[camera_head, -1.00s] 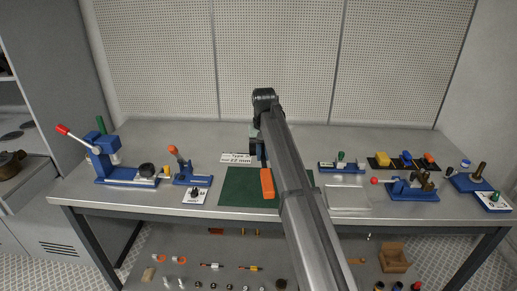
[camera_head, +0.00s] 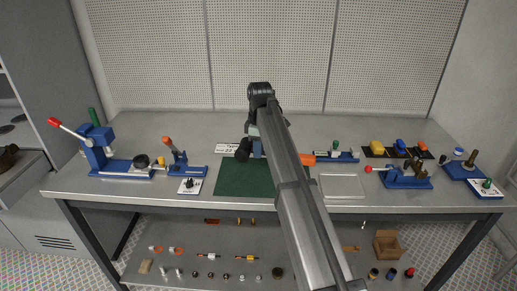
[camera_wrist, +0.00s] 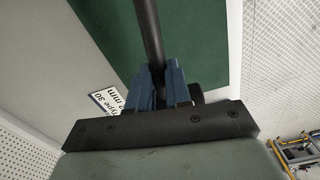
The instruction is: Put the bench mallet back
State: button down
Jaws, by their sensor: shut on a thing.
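The bench mallet is held crosswise behind my arm in the head view. Its orange end (camera_head: 302,158) shows to the right of the arm, and a dark end (camera_head: 243,149) shows to the left. In the wrist view a dark shaft (camera_wrist: 149,35) runs up from between the blue fingers of my gripper (camera_wrist: 160,80) and leaves the top edge. My gripper (camera_head: 257,147) is shut on this shaft, above the back part of the green mat (camera_head: 240,182). The arm hides the middle of the mallet.
A label card (camera_head: 227,148) lies behind the mat. A blue lever press (camera_head: 110,155) and a small blue fixture (camera_head: 185,165) stand left. A clear tray (camera_head: 342,186), blue fixtures (camera_head: 405,178) and a dark parts tray (camera_head: 395,150) stand right.

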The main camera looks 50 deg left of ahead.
jog(key=shift+n, duration=1)
send_over(258, 175)
jog(key=shift+w+f, duration=0.1)
jog(key=shift+f, duration=3.25)
jog(key=shift+f, duration=0.65)
jog(key=c, duration=1)
grip_release()
notch_tip(258, 175, up, 14)
jog(key=shift+w+d+f, duration=0.1)
jog(key=shift+d, duration=0.05)
